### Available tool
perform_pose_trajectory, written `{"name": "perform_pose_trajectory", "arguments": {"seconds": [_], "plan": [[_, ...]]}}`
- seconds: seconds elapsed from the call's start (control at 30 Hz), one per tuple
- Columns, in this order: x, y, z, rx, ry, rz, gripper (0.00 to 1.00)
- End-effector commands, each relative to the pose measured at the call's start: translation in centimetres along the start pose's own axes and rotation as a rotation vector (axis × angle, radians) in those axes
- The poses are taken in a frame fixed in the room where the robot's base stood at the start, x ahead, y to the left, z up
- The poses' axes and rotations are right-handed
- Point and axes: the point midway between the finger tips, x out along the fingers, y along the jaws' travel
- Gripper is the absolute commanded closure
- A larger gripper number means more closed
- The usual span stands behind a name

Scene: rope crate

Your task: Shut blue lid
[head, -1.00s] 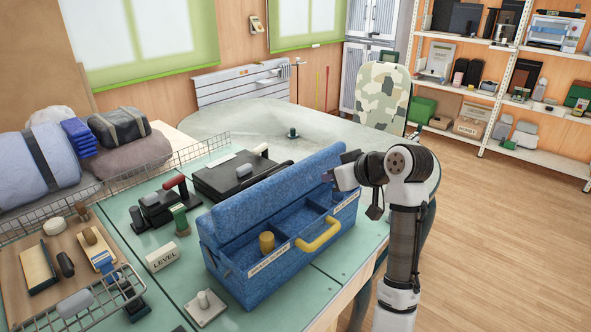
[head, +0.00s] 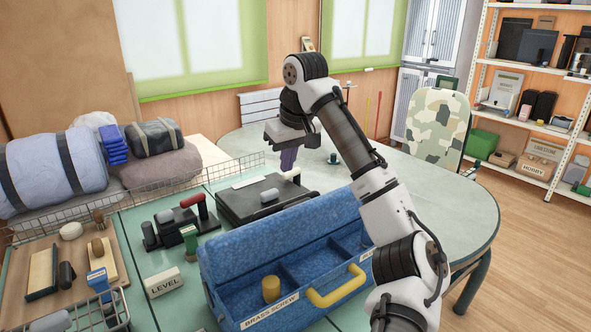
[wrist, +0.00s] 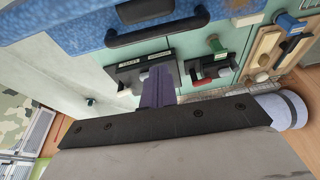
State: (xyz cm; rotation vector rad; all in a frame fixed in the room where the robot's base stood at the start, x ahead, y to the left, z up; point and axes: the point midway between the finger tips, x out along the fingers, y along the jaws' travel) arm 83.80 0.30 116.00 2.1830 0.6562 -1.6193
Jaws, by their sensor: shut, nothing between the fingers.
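A blue toolbox (head: 232,311) with speckled walls stands on the green work mat, with compartments, a yellow front handle and a label reading "BRASS SCREW". Its blue lid (head: 290,235) stands raised along the back edge, so the box is open. In the wrist view the lid (wrist: 70,32) fills the top, with a dark handle on it. My gripper (head: 288,160) is in the air behind the lid, pointing down, apart from it. Its purple-grey fingers are together and empty, and they show in the wrist view (wrist: 157,86). A brass-coloured cylinder (head: 271,289) sits in the box.
A black case (head: 250,196) lies behind the box. Black tools with a red handle (head: 180,225) and a "LEVEL" block (head: 163,282) are at its left. A wire basket (head: 105,310) is at far left. The round grey table (head: 440,205) is mostly clear.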

Motion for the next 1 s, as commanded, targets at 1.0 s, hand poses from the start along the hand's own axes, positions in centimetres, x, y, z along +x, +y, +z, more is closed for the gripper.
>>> {"name": "perform_pose_trajectory", "arguments": {"seconds": [1.0], "plan": [[7.1,0.0,3.8,0.000,0.003,-0.001,1.00]]}}
